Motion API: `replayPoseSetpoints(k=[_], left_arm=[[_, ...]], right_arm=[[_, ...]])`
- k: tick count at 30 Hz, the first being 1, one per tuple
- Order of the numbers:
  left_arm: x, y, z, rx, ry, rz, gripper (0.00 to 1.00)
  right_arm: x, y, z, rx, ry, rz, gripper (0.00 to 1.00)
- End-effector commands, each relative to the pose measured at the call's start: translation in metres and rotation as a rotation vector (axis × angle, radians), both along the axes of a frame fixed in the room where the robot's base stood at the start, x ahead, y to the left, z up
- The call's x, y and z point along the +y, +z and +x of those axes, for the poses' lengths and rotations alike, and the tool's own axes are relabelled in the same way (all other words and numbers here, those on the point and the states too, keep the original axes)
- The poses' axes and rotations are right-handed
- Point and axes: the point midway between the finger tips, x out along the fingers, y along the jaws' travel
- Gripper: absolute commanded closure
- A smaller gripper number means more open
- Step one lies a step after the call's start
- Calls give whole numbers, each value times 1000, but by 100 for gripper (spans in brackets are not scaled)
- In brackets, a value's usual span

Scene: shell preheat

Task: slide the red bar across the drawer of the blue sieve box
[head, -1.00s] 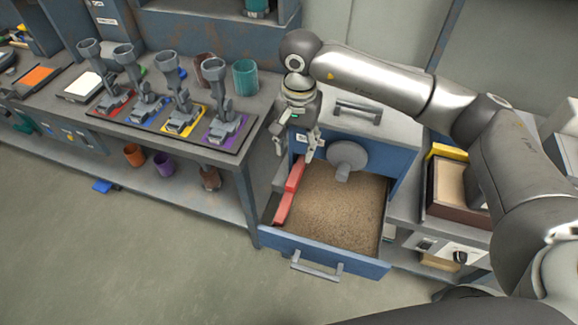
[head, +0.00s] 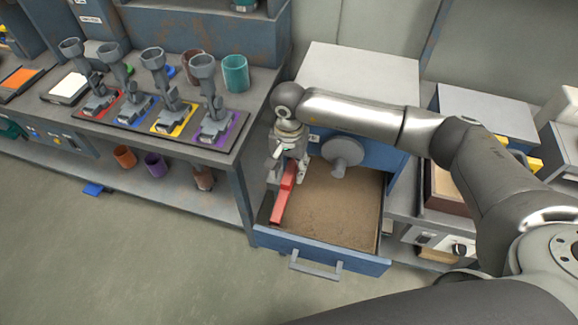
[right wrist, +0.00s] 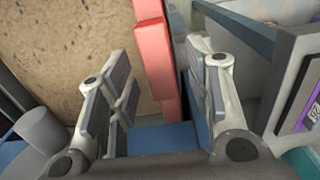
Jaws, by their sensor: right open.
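The blue sieve box (head: 372,155) has its drawer (head: 352,258) pulled out, with a sandy brown fill inside. The red bar (head: 279,207) lies lengthwise along the drawer's left side. My right gripper (head: 289,178) points down at the bar's far part and hides some of it. In the right wrist view, the open fingers (right wrist: 163,65) stand on either side of the red bar (right wrist: 154,50), with visible gaps. The sandy fill (right wrist: 75,50) shows left of the bar there. My left gripper is not in view.
A grey round knob (head: 343,151) juts from the box front above the drawer. The workbench at left, with several grey stands (head: 205,95) and a teal cup (head: 235,74), is close to the gripper. A framed tray (head: 447,190) stands right of the box.

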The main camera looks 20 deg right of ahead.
Motion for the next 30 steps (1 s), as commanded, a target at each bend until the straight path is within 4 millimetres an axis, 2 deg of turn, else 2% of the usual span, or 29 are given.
replayPoseSetpoints(k=[4,12,23,30], left_arm=[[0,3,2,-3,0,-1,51],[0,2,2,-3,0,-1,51],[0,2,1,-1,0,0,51],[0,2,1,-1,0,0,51]], right_arm=[[0,-9,0,1,1,1,54],[0,-11,0,0,1,0,54],[0,-11,0,0,1,0,99],[-1,-11,-1,0,0,0,100]])
